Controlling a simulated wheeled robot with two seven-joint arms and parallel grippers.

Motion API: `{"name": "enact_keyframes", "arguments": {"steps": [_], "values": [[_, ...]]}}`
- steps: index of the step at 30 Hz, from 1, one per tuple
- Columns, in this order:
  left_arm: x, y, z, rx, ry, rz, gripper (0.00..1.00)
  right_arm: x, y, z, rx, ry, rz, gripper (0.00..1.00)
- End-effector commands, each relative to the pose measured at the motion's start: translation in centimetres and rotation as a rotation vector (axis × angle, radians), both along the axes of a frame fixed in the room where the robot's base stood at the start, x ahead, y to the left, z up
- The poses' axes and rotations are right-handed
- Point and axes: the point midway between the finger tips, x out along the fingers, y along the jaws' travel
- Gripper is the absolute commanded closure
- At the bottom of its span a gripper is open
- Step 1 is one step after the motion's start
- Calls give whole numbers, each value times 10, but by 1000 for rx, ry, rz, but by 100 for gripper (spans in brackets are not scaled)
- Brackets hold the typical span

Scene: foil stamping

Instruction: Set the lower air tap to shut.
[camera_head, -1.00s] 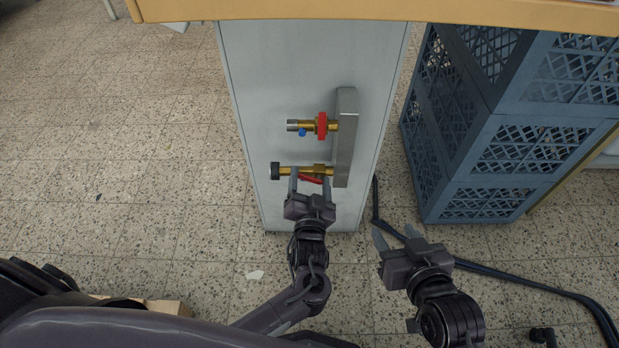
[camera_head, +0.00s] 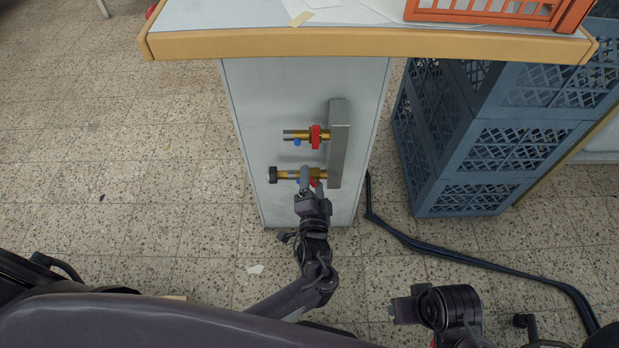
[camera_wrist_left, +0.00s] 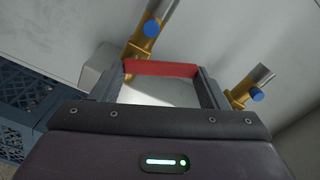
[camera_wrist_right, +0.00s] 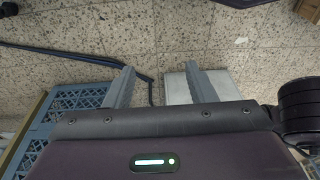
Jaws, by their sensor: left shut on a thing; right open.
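The lower air tap (camera_head: 287,175) is a brass fitting with a black end, low on the grey cabinet side. My left gripper (camera_head: 311,181) is at this tap, its fingers covering part of it. In the left wrist view, the fingers are shut on a red handle (camera_wrist_left: 160,68). In the head view only bits of the lower tap's red handle show, so its exact angle is hard to tell. The upper tap (camera_head: 302,135) has a red handle standing across its pipe. My right gripper (camera_wrist_right: 160,76) is open and empty, above the floor.
A grey metal block (camera_head: 338,145) carries both taps. The table top with a wooden edge (camera_head: 360,45) overhangs them. Blue crates (camera_head: 470,165) are stacked on the right. A black hose (camera_head: 440,252) runs over the tiled floor, which is otherwise mostly clear.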

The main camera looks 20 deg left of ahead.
Motion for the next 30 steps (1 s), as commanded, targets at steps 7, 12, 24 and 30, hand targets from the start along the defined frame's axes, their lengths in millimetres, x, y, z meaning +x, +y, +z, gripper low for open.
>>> {"name": "enact_keyframes", "arguments": {"steps": [7, 12, 24, 30], "values": [[2, -7, 3, 204, 58, -1, 55, -7, -15, 10, -40, 79, -30, 50], [3, -11, 2, 310, 89, -2, 55, -5, -16, -6, -41, 85, -37, 50], [4, -14, 0, 435, 123, -2, 55, -1, -16, -26, -38, 76, -45, 50], [4, -14, 0, 444, 126, -2, 55, -1, -16, -27, -38, 75, -45, 50]]}}
